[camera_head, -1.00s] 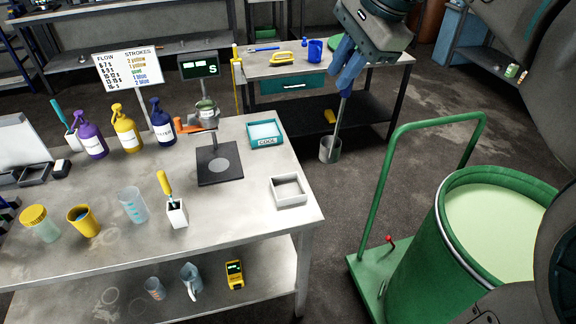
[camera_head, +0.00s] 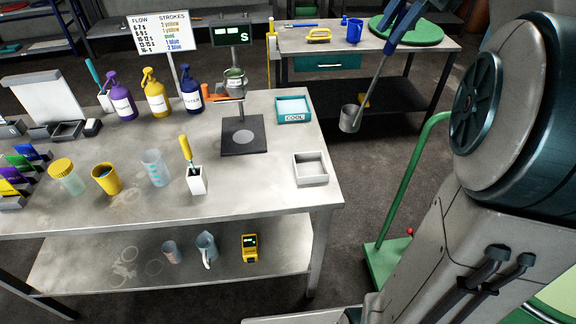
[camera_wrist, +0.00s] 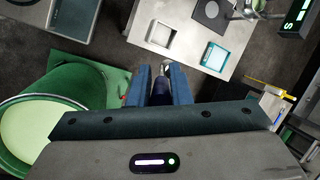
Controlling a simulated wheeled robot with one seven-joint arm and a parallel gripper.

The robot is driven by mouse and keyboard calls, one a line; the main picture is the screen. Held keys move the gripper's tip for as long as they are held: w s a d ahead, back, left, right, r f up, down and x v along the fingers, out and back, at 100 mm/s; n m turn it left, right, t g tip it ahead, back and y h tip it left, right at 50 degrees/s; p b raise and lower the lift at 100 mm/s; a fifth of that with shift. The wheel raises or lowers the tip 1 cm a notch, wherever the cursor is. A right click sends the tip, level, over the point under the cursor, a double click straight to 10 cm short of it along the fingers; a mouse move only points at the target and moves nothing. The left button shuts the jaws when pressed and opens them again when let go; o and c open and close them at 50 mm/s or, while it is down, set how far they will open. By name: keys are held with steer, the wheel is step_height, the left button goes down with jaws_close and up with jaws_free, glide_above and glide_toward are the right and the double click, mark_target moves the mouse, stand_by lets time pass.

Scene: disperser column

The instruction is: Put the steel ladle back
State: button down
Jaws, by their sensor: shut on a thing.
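The steel ladle (camera_head: 350,118) hangs from my gripper (camera_head: 397,18), cup downward, its long handle slanting down and left in the head view. The cup hangs in front of the back bench's lower shelf, to the right of the near workbench. In the wrist view my gripper (camera_wrist: 161,90) has its two blue fingers shut on the dark handle, and part of the ladle (camera_wrist: 164,66) shows beyond them. The inside of the cup is too small to read. The green drum (camera_wrist: 30,130) of pale green liquid stands at the left in the wrist view.
The near workbench (camera_head: 250,195) holds pump bottles, cups, a scale stand (camera_head: 244,135), a teal COOL tray (camera_head: 293,109) and an empty white tray (camera_head: 310,168). The back bench (camera_head: 345,38) carries a round green lid (camera_head: 406,30). A green trolley handle (camera_head: 405,190) rises at right.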

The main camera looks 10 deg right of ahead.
steer(key=shift+w+f, duration=0.1)
steer(key=w+a+f, duration=0.5)
steer(key=a+f, duration=0.5)
steer(key=shift+w+f, duration=0.15)
steer(key=shift+f, duration=0.3)
steer(key=shift+f+b, duration=0.35)
steer(key=shift+f, duration=0.05)
steer(key=c, duration=1.3)
jaws_free()
steer(key=shift+c, duration=0.2)
